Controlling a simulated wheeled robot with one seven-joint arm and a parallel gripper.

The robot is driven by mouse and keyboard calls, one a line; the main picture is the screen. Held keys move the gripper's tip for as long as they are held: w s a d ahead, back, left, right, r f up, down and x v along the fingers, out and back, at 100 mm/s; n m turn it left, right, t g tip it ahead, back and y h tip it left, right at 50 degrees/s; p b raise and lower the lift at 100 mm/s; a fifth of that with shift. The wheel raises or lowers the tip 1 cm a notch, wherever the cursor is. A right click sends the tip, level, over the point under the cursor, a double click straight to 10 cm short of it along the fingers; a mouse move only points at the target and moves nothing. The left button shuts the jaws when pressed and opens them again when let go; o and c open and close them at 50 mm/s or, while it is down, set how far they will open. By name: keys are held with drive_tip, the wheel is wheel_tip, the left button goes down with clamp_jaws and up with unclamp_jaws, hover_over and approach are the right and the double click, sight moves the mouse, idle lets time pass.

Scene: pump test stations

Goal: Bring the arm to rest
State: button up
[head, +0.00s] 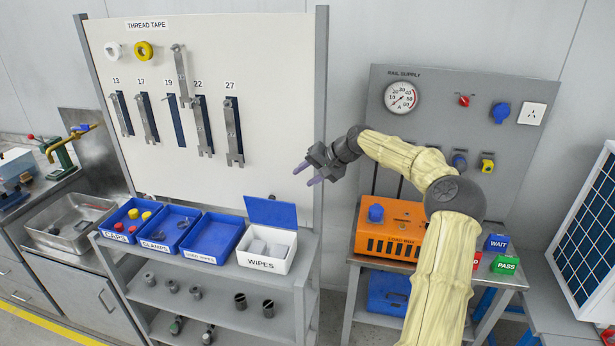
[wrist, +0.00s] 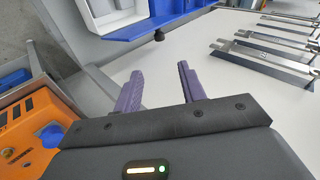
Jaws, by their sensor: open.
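My gripper (head: 307,175) is raised in front of the right edge of the white tool board (head: 270,110) in the head view, with its purple fingertips pointing left. In the wrist view my gripper (wrist: 160,85) shows two purple fingers held apart, with nothing between them. It is open and empty. My arm, in a pale cover, reaches up from the lower right and bends at a dark elbow joint. The fingers touch nothing that I can see.
Wrenches hang on the board, one (head: 181,75) higher than the others. Below stand blue bins and a white wipes box (head: 267,250) with its blue lid up. An orange load box (head: 388,233) sits behind my arm, under the gauge panel (head: 450,105). A solar panel leans at right.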

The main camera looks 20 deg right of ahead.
drive_tip(key=s+a+f+n+g+h, duration=0.25)
drive_tip(key=s+a, duration=0.25)
drive_tip(key=a, duration=0.3)
drive_tip(key=s+a+f+n+g+h, duration=0.1)
drive_tip(key=s+a+f+n+g, duration=0.1)
drive_tip(key=s+a+f, duration=0.5)
drive_tip(key=s+a+r+n+h, duration=0.1)
drive_tip(key=s+h, duration=0.1)
drive_tip(key=s, duration=2.2)
drive_tip(key=shift+s+r+n+h, duration=0.15)
drive_tip(key=shift+r+n+h, duration=0.15)
drive_tip(key=shift+n+h, duration=0.05)
